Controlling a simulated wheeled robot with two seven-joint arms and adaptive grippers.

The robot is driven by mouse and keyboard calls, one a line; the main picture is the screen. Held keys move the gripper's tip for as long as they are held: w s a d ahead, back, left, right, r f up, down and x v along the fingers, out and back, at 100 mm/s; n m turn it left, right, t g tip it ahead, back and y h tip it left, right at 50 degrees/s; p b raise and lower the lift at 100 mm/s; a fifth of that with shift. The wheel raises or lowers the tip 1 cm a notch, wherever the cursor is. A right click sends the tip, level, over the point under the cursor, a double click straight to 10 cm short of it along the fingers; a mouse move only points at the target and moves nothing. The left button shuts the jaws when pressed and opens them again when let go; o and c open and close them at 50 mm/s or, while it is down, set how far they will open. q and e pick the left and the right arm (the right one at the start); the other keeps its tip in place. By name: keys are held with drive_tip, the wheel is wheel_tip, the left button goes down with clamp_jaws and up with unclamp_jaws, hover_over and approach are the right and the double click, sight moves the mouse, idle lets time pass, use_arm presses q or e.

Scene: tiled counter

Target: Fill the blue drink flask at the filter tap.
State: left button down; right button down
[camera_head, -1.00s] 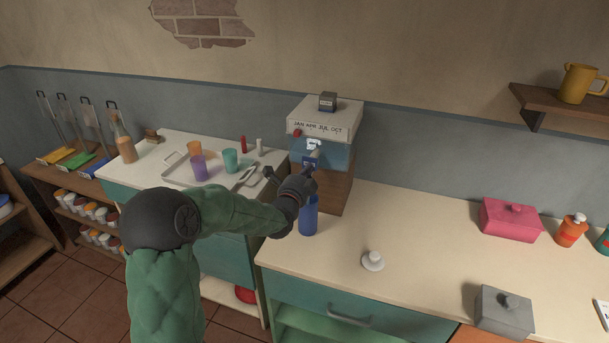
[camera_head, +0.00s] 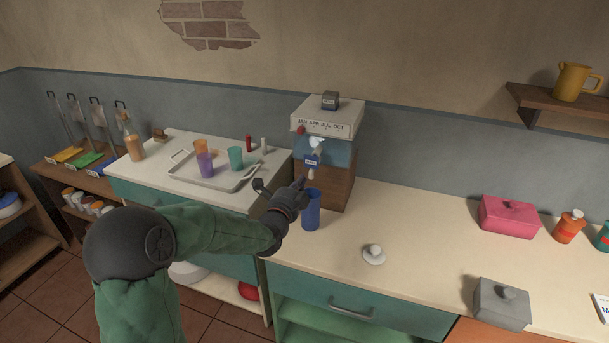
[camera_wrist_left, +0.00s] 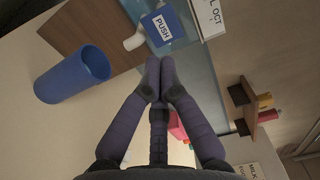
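The blue drink flask (camera_head: 311,212) stands upright and open-topped on the counter in front of the filter tap unit (camera_head: 325,125). It also shows in the left wrist view (camera_wrist_left: 66,82), apart from my fingers; its fill level cannot be told. The tap has a blue PUSH tab (camera_head: 312,160), also large in the left wrist view (camera_wrist_left: 167,26), beside a white spout (camera_wrist_left: 134,41). My left gripper (camera_head: 300,184) has its fingertips together and empty (camera_wrist_left: 159,74), just below the tab with a small gap, above and left of the flask. My right gripper is not in view.
A white knobbed lid (camera_head: 374,256) lies on the counter right of the flask. A grey lidded box (camera_head: 502,305), pink box (camera_head: 510,218) and orange bottle (camera_head: 568,228) stand further right. A tray (camera_head: 215,182) with cups is on the left counter. The middle counter is largely clear.

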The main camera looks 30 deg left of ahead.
use_arm(q)
drive_tip(key=v, duration=0.4)
drive_tip(key=shift+s+d+f, duration=0.1)
drive_tip(key=shift+s, duration=0.3)
